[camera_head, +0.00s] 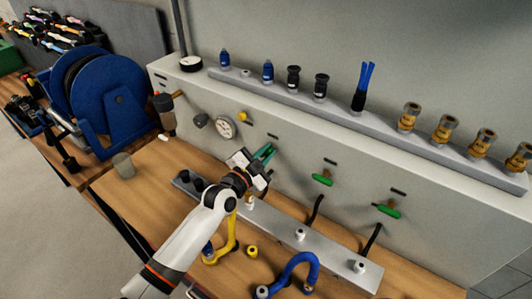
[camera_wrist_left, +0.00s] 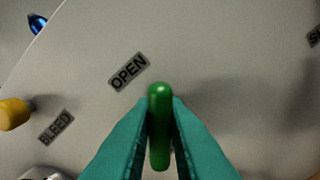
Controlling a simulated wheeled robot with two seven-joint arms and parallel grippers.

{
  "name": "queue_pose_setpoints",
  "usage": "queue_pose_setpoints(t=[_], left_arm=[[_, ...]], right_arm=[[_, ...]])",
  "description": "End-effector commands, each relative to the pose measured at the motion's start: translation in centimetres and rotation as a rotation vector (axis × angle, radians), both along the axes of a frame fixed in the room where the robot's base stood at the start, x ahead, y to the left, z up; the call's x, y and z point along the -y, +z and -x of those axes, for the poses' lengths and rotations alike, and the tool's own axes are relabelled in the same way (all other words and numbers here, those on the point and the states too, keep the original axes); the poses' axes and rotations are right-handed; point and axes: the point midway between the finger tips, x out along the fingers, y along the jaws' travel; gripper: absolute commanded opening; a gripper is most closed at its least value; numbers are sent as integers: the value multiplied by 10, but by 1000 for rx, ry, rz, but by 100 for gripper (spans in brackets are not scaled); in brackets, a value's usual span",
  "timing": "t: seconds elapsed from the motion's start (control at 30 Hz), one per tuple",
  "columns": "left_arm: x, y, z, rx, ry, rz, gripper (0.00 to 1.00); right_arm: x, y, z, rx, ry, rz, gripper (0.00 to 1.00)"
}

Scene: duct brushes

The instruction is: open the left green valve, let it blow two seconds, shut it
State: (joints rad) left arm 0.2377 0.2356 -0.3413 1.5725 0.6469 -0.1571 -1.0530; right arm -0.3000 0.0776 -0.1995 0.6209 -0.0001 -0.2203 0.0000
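The left green valve's handle (camera_wrist_left: 160,125) stands nearly upright in the left wrist view, between the teal fingers of my left gripper (camera_wrist_left: 160,110). A finger lies against each side, so the gripper looks shut on the handle. A plate reading OPEN (camera_wrist_left: 129,72) is just above and left of it on the panel. In the head view my left gripper (camera_head: 265,152) is at the panel, and its fingers and wrist hide most of this valve. Two more green valves, the middle one (camera_head: 323,178) and the right one (camera_head: 387,210), are farther right. My right gripper is not in view.
A yellow knob (camera_head: 243,116) and a gauge (camera_head: 225,127) are left of the gripper on the panel. A grey rail (camera_head: 330,253), blue hose (camera_head: 290,270) and yellow hose (camera_head: 232,240) lie below. Several fittings stand on the ledge (camera_head: 300,97). A blue reel (camera_head: 105,95) stands left.

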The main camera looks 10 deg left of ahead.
Motion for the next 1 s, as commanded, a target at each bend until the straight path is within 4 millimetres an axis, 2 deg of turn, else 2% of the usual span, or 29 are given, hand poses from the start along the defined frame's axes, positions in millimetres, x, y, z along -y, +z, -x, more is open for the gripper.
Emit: queue_pose_setpoints(t=[0.37,1.0], left_arm=[[0,0,0,-31,-1,75,0],[-1,0,0,-207,0,501,0]], right_arm=[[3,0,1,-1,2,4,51],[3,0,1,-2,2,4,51]])
